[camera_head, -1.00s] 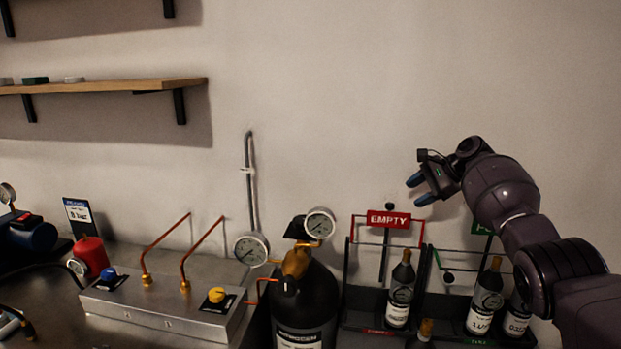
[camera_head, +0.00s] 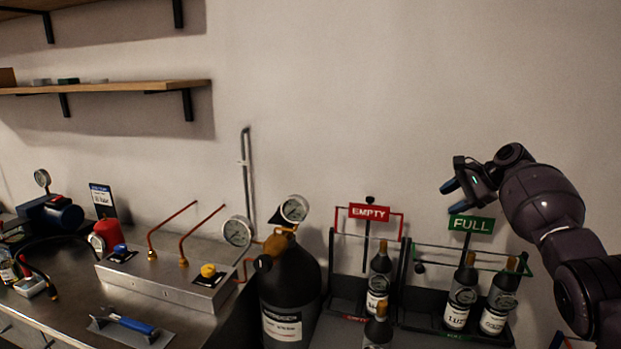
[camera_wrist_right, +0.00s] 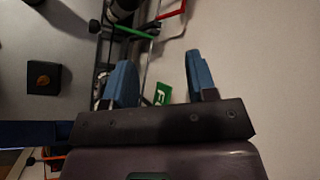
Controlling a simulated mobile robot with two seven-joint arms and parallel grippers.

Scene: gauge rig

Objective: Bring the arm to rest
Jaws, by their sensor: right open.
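My right arm (camera_head: 540,205) comes in from the right in the head view. Its gripper (camera_head: 452,198) is raised in front of the wall, just above and left of the green FULL sign (camera_head: 471,224). In the right wrist view the two blue fingers stand apart with nothing between them at the gripper (camera_wrist_right: 162,85). The FULL sign (camera_wrist_right: 163,94) shows behind the gap, partly hidden. My left gripper is not in view.
Racks with an EMPTY sign (camera_head: 369,212) and several small bottles (camera_head: 461,294) stand below the gripper. A large black cylinder (camera_head: 290,285) with gauges and a steel bench (camera_head: 60,275) lie left.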

